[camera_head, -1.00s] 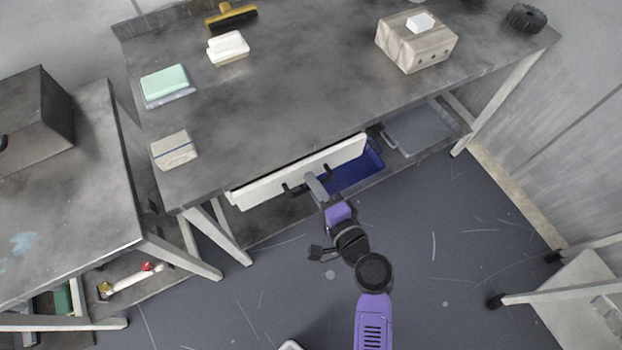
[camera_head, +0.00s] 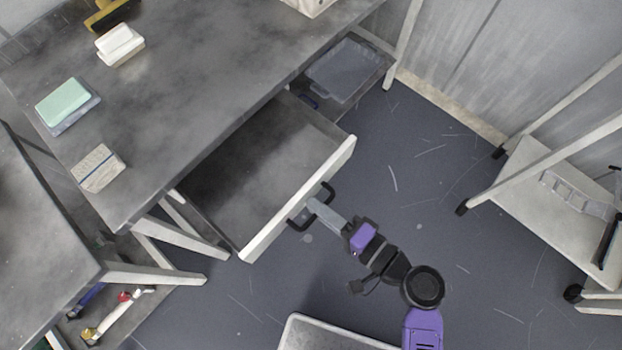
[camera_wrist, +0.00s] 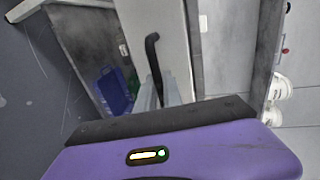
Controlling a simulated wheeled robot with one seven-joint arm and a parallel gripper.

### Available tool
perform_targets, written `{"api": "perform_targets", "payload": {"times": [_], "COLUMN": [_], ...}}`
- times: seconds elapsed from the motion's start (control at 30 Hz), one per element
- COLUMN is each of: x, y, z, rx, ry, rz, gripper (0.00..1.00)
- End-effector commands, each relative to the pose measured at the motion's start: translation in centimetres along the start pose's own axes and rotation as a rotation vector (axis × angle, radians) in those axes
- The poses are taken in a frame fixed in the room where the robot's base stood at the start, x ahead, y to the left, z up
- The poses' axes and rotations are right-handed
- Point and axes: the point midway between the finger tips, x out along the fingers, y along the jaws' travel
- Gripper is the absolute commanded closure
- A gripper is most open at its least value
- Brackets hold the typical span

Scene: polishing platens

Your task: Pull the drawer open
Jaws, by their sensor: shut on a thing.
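The drawer (camera_head: 255,165) under the grey table stands well out, and its empty grey floor shows in the head view. Its white front panel (camera_head: 300,197) carries a dark bar handle (camera_head: 327,191). My gripper (camera_head: 314,204) is shut on the handle, with its fingers around the bar's middle. In the wrist view, the dark handle (camera_wrist: 152,50) stands against the pale drawer front (camera_wrist: 160,22), and my gripper (camera_wrist: 165,88) meets it. The fingertips' exact contact is partly hidden.
The grey tabletop (camera_head: 190,80) holds a green sponge (camera_head: 64,100), a white block (camera_head: 119,44) and a beige block (camera_head: 98,168). A grey tray (camera_head: 346,68) sits on the lower shelf. A pale wheeled cart (camera_head: 550,190) stands right. Dark floor (camera_head: 420,150) between is clear.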

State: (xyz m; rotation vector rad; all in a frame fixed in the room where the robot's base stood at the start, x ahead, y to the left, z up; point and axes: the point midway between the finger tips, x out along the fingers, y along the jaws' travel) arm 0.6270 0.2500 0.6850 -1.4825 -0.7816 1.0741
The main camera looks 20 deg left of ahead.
Motion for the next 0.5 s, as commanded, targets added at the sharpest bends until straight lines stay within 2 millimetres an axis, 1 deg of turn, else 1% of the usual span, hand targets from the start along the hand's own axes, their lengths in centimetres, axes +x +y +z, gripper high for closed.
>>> {"api": "perform_targets", "payload": {"times": [0.27,0.3,0.33,0.5], "x": [-0.04,-0.03,-0.03,0.00], "y": [0.06,0.06,0.06,0.03], "z": [-0.09,-0.09,-0.08,-0.06], "rx": [0.000,0.000,0.000,0.000], "ry": [0.002,0.002,0.002,0.001], "rz": [0.001,0.001,0.001,0.000], "gripper": [1.00,0.83,0.80,0.80]}}
